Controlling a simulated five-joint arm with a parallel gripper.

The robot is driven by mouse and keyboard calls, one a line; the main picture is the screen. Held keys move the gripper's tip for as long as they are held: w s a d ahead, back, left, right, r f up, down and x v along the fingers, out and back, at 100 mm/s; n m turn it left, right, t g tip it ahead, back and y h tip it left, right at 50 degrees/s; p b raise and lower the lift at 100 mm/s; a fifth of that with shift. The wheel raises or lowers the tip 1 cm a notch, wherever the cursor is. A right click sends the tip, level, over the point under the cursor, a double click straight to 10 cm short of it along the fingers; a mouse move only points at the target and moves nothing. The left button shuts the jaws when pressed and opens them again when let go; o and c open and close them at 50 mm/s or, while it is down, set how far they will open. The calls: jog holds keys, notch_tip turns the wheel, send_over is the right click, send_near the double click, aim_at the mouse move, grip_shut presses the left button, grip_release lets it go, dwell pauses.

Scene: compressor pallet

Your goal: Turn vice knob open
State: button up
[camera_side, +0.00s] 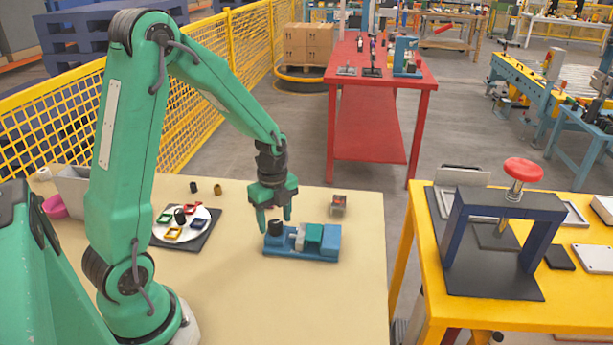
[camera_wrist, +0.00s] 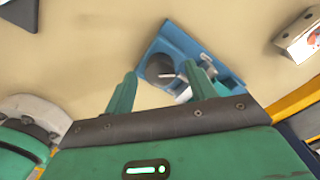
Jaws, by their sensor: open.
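The blue vice (camera_side: 327,243) lies on the cream table, with grey jaws and a teal block at its middle. Its dark round knob (camera_side: 275,228) stands at its left end. My green gripper (camera_side: 275,222) points down over that end, open, one finger to each side of the knob. In the wrist view the vice (camera_wrist: 177,38) runs diagonally and the dark knob (camera_wrist: 158,66) shows between the tips of my open gripper (camera_wrist: 161,70). I cannot tell whether the fingers touch the knob. The vice's far end is partly hidden by my right finger in the wrist view.
A white plate (camera_side: 200,217) with several coloured pieces sits on a dark mat to the left. A small grey box (camera_side: 338,204) stands behind the vice; it also shows in the wrist view (camera_wrist: 297,34). The table in front of the vice is clear.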

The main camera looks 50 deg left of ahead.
jog(key=shift+f, duration=0.25)
jog(key=c, duration=1)
